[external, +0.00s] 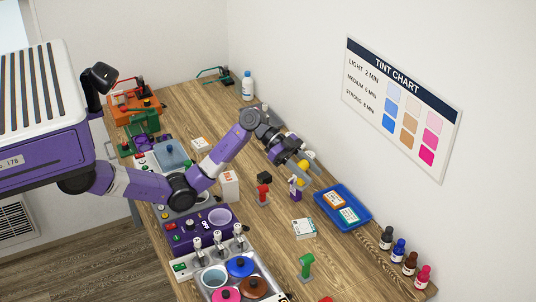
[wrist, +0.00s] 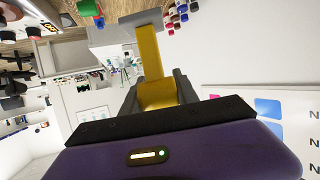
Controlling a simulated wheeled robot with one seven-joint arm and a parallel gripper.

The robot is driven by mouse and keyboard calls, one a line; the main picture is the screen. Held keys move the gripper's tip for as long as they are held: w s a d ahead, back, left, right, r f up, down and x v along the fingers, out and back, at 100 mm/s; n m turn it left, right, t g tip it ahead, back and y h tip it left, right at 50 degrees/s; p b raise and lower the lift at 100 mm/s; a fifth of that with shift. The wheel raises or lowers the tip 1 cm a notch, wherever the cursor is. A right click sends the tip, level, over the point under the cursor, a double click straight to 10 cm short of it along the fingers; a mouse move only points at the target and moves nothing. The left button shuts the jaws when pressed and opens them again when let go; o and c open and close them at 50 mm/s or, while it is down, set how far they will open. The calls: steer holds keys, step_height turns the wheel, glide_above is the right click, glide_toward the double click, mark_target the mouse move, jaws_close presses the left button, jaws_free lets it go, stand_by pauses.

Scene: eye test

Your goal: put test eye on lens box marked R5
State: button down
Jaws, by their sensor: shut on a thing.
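My gripper (external: 305,165) is raised above the bench, shut on a yellow piece (external: 303,166). In the wrist view this yellow piece (wrist: 152,60) is a post with a flat grey end, between the dark fingers (wrist: 158,97); I take it for the test eye. A white and teal box (external: 304,229) lies on the bench below and in front of the gripper. An orange box (external: 334,201) and another teal box (external: 348,215) lie in a blue tray (external: 325,215) to the right. The box marks are too small to read, so I cannot tell which is R5.
A red stand (external: 264,193), a purple and white piece (external: 296,187) and a green stand (external: 306,264) stand on the bench near the gripper. Several small bottles (external: 410,263) line the right edge. A pan rack with coloured lids (external: 240,266) is at front left.

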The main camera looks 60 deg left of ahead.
steer(key=w+b, duration=0.1)
steer(key=w, duration=0.1)
steer(key=p, duration=0.2)
glide_above(311, 229)
step_height(311, 229, down, 20)
steer(key=shift+r, duration=0.25)
steer(key=shift+f+b, duration=0.2)
steer(key=shift+b, duration=0.15)
steer(key=c, duration=0.9)
jaws_free()
steer(key=shift+r, duration=0.1)
steer(key=shift+r+p, duration=0.15)
steer(key=shift+p, duration=0.15)
steer(key=p+v, duration=0.3)
steer(key=v, duration=0.9)
steer(key=shift+s, duration=0.15)
